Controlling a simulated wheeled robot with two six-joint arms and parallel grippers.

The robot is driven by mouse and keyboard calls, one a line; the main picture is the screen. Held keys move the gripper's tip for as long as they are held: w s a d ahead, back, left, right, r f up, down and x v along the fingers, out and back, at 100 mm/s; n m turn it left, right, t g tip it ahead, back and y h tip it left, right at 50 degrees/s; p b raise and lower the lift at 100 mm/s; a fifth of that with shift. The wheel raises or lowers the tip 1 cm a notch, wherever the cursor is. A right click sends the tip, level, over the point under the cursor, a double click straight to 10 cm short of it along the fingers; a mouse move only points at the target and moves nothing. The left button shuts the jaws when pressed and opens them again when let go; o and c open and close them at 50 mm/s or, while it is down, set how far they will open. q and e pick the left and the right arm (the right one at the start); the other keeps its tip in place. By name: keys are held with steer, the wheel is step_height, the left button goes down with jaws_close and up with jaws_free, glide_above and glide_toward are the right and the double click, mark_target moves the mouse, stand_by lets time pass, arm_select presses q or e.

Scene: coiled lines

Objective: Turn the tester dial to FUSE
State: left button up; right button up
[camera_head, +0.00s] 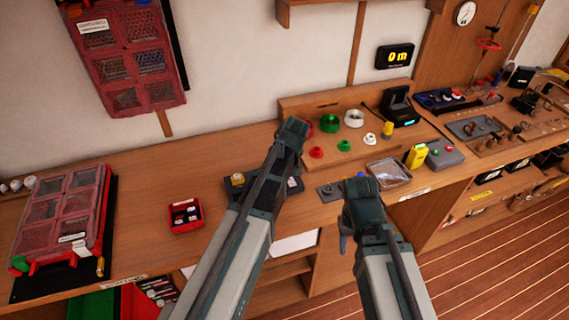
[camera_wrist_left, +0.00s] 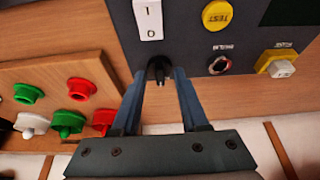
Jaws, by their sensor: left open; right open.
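A dark tester box (camera_head: 233,190) lies on the bench, partly hidden behind my left arm. In the left wrist view its dark panel (camera_wrist_left: 190,42) carries a white I/O switch (camera_wrist_left: 148,18), a yellow TEST button (camera_wrist_left: 217,15) and a small black knob (camera_wrist_left: 158,70), which looks like the dial. My left gripper (camera_wrist_left: 158,78) is open, with its fingertips on either side of that knob; whether they touch it I cannot tell. No FUSE marking is readable. In the head view the left fingertips are hidden. My right gripper (camera_head: 345,238) is open and empty at the bench's front edge.
A wooden board with red and green knobs (camera_head: 330,122) stands behind, also left in the wrist view (camera_wrist_left: 66,122). A red tray (camera_head: 185,216) lies left. A clear tray (camera_head: 388,172) and yellow item (camera_head: 415,157) lie right. The bench between red tray and tester is clear.

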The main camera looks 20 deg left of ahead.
arm_select(q)
steer(key=p+v, duration=1.2)
steer(key=v, duration=0.1)
steer(key=shift+s+r+p, duration=0.15)
steer(key=shift+r+p, duration=0.25)
steer(key=s+d+f+m+g+b, duration=0.1)
steer(key=s+d+f+m+b, duration=0.1)
steer(key=s, duration=0.4)
steer(key=s+d+f+m+g+h+b, duration=0.1)
steer(key=s+d+f+m+b, duration=0.1)
steer(key=s+d+f+m, duration=0.1)
steer(key=s+d+f+m+g+b, duration=0.1)
steer(key=s+d+m, duration=0.4)
steer(key=s, duration=0.5)
step_height(320, 180, down, 2)
steer(key=shift+f+m+g+b, duration=0.2)
steer(key=shift+m+g+b, duration=0.2)
steer(key=shift+b, duration=0.5)
steer(key=shift+s+d, duration=0.1)
